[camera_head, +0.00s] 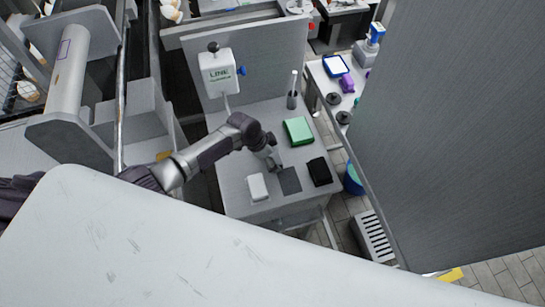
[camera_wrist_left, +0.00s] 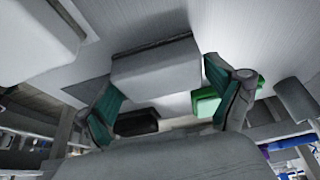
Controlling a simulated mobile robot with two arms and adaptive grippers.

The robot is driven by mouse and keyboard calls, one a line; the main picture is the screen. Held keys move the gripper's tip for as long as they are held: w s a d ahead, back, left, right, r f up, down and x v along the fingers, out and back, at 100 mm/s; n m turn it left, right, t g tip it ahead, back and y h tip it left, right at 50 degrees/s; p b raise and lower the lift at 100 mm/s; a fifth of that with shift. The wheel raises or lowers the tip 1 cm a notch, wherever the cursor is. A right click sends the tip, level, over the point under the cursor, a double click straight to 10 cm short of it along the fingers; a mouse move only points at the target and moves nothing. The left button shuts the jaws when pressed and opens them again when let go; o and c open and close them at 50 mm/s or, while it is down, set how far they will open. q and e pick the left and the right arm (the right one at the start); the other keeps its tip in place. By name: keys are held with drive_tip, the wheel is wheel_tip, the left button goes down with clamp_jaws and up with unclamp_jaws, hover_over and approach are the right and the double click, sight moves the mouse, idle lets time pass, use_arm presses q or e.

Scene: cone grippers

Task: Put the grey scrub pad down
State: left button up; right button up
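My left gripper (camera_head: 273,164) is low over the work table (camera_head: 235,165), between the white block and the green block. In the left wrist view its fingers (camera_wrist_left: 165,92) stand on both sides of the light grey scrub pad (camera_wrist_left: 157,72) and appear to grip it. In the head view the pad is mostly hidden by the gripper. A dark grey flat square (camera_head: 289,181) lies on the table just beside the fingertips. I cannot tell whether the pad touches the table. My right gripper is not in view.
A white block (camera_head: 257,187) is front left of the square, a black block (camera_head: 320,171) to its right and a green block (camera_head: 298,130) behind. A large white surface (camera_head: 150,250) fills the foreground.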

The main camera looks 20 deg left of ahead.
use_arm(q)
drive_tip(key=c, duration=0.4)
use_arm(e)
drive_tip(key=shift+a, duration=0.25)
use_arm(q)
drive_tip(key=shift+r, duration=0.1)
drive_tip(key=shift+c, duration=0.2)
drive_tip(key=shift+r, duration=0.65)
drive_tip(key=r, duration=0.1)
drive_tip(key=r+b, duration=0.1)
drive_tip(key=shift+s+d+r, duration=0.15)
drive_tip(key=shift+d+r, duration=0.15)
drive_tip(key=shift+r, duration=0.1)
drive_tip(key=s+d+r+b, duration=0.2)
drive_tip(key=s+d+r, duration=0.45)
drive_tip(key=d, duration=0.25)
wheel_tip(320, 180, up, 14)
drive_tip(key=n+t+y+b, duration=0.2)
drive_tip(key=n+y+b, duration=0.2)
drive_tip(key=n+b, duration=0.5)
hover_over(279, 156)
drive_tip(key=s+a+p, duration=0.2)
drive_tip(key=s+a, duration=0.4)
drive_tip(key=s, duration=0.1)
drive_tip(key=n, duration=0.2)
drive_tip(key=shift+w, duration=0.25)
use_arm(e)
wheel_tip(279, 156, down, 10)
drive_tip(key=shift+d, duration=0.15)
